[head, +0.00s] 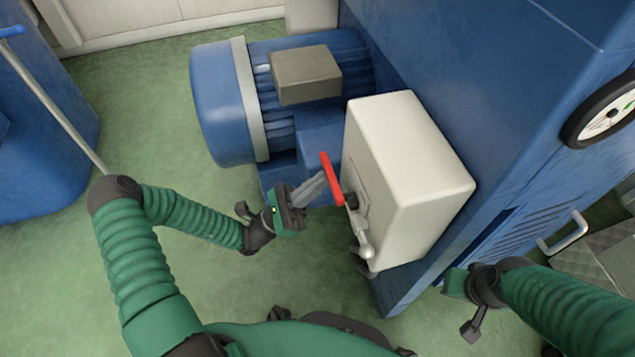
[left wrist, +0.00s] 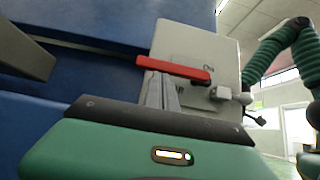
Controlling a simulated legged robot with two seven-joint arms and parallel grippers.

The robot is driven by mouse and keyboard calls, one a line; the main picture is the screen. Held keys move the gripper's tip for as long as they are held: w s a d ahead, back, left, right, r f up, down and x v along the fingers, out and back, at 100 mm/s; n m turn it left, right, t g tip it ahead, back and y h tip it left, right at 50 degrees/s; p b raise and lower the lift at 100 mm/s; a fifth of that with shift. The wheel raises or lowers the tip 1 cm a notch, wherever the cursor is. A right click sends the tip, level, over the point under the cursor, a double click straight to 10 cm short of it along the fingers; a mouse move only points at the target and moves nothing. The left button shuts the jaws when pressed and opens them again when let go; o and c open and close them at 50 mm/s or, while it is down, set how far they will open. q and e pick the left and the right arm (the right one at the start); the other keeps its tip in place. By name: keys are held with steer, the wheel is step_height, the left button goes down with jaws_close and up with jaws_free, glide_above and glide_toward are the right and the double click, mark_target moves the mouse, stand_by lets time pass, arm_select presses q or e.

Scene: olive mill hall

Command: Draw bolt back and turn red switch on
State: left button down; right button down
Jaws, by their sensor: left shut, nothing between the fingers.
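The red switch handle (head: 332,178) sits on a dark hub on the front of a pale grey box (head: 410,190). In the left wrist view the red handle (left wrist: 173,68) lies almost level across the box front. The grey bolt (head: 363,238) is on the same face, below the switch; its light knob (left wrist: 222,93) shows right of the handle in the wrist view. I cannot tell how far the bolt is drawn. My left gripper (head: 323,179) is shut and empty, its fingertips at the red handle; contact is unclear. My right gripper (head: 455,284) is right of the box, fingers hidden.
The box is fixed to a large blue machine (head: 480,60) with a dial gauge (head: 606,118) and a metal handle (head: 563,232). A blue motor (head: 220,100) stands behind my left gripper. Green floor (head: 150,130) is open at the left.

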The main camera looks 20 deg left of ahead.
arm_select(q)
steer(key=shift+r, duration=0.1)
steer(key=shift+w+a+r+m+g+h+p, duration=0.15)
steer(key=shift+m+g+h+p, duration=0.3)
steer(key=shift+m, duration=0.35)
steer(key=shift+m+g, duration=0.3)
steer(key=shift+g, duration=0.25)
steer(key=s+d+r+m+g+y+p, duration=0.1)
steer(key=r+m+g+y+p, duration=0.2)
steer(key=r+m+g+p, duration=0.2)
steer(key=s+d+r+m+g+y+p, duration=0.1)
steer(key=r+m+g+p, duration=0.4)
steer(key=m+g+p, duration=0.6)
steer(key=shift+s+r+m+y+p, duration=0.2)
steer(key=shift+s+m+y+p, duration=0.6)
steer(key=shift+m+p, duration=3.4)
steer(key=shift+w+m+y+b, duration=0.25)
steer(key=shift+w+m+b, duration=0.05)
steer(key=shift+m+b, duration=0.15)
steer(key=shift+a, duration=0.1)
